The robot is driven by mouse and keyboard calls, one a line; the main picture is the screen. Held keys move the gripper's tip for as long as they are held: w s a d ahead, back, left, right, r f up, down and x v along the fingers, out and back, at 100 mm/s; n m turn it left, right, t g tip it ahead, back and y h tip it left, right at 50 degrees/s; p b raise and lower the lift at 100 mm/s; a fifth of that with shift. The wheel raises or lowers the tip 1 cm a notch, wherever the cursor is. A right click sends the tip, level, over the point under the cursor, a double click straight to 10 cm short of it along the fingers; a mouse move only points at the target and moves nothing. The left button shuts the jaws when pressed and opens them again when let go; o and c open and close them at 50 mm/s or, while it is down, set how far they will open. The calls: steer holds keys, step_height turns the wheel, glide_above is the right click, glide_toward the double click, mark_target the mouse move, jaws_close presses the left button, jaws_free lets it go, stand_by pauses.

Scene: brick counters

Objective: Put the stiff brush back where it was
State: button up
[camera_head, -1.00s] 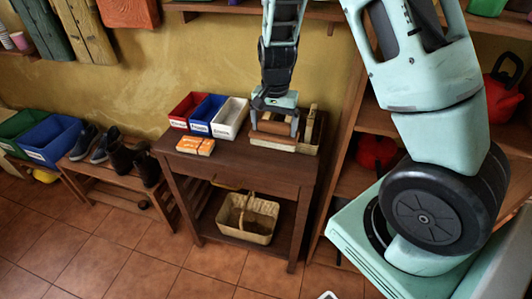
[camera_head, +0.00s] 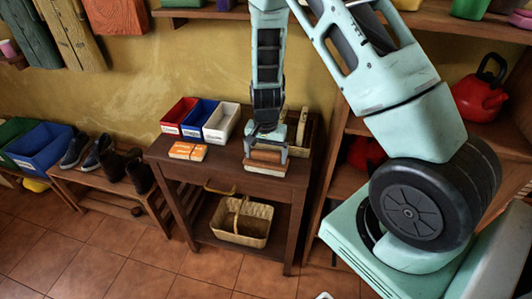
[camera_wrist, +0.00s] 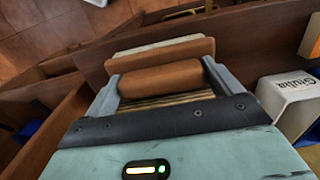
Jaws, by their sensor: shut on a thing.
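My gripper (camera_head: 266,150) is shut on the stiff brush (camera_head: 265,168), a wooden brush with a brown rounded grip and a pale lower edge. It holds the brush at the front right part of the dark wooden table. In the wrist view the brush (camera_wrist: 160,77) lies crosswise between the two fingers of my gripper (camera_wrist: 160,85). I cannot tell whether the brush touches the tabletop. A pale wooden holder (camera_head: 304,135) stands behind and to the right of the brush, partly hidden by my arm.
Red (camera_head: 178,115), blue (camera_head: 199,117) and white (camera_head: 221,122) bins stand at the table's back left. A basket (camera_head: 241,221) sits on the lower shelf. A shelf with red kettles (camera_head: 481,95) is at right.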

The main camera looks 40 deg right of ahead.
mark_target(266, 152)
steer(key=shift+f, duration=0.2)
steer(key=o, duration=0.7)
step_height(266, 152, up, 12)
steer(key=s+a+r+n+y, duration=0.1)
steer(key=s+a+r+n, duration=0.25)
steer(key=a, duration=0.45)
steer(key=s+a+r+n, duration=0.3)
steer(key=s+a+n, duration=0.15)
steer(key=a, duration=0.45)
steer(key=s+a+r+n, duration=0.1)
steer(key=s+a+n, duration=0.1)
steer(key=s, duration=0.3)
steer(key=s+a+r+n, duration=0.1)
steer(key=s+a+n, duration=0.1)
steer(key=s+n, duration=0.2)
steer(key=s+a+r+n, duration=0.1)
steer(key=s+a+n, duration=0.2)
steer(key=s, duration=0.4)
steer(key=shift+s+a+r+n+b, duration=0.1)
steer(key=shift+r+n+b, duration=0.25)
steer(key=shift+n, duration=0.25)
